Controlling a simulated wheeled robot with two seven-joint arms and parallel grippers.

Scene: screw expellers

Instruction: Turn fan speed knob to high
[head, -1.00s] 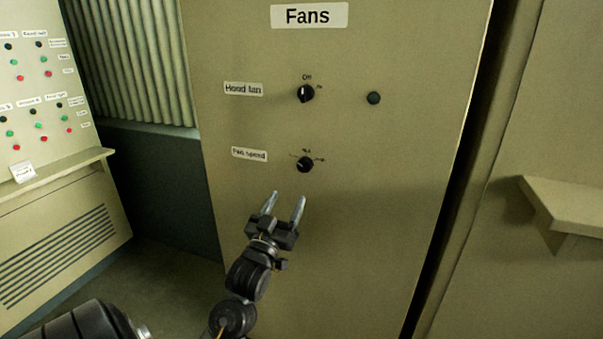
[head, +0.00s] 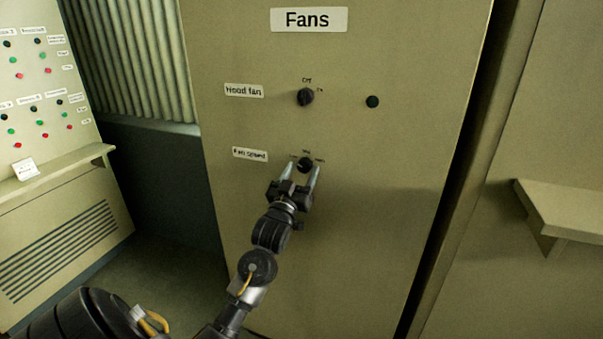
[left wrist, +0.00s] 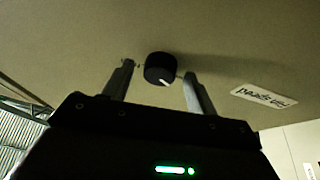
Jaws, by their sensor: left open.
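The fan speed knob (head: 305,164) is a small black round dial on the cabinet front, to the right of its "Fan speed" label (head: 249,154). My left gripper (head: 302,171) is open, with one fingertip on each side of the knob in the head view. In the left wrist view the knob (left wrist: 160,68) sits between the two spread fingers (left wrist: 157,82), with a gap on both sides. Its white pointer mark shows on its face. The scale text around the knob is too small to read surely. My right gripper is not in view.
Above is the hood fan knob (head: 306,97), with a black round button (head: 372,102) to its right. The cabinet (head: 360,240) carries a "Fans" sign (head: 309,19). A shelf (head: 570,208) juts out at right. A button panel (head: 40,110) stands at left.

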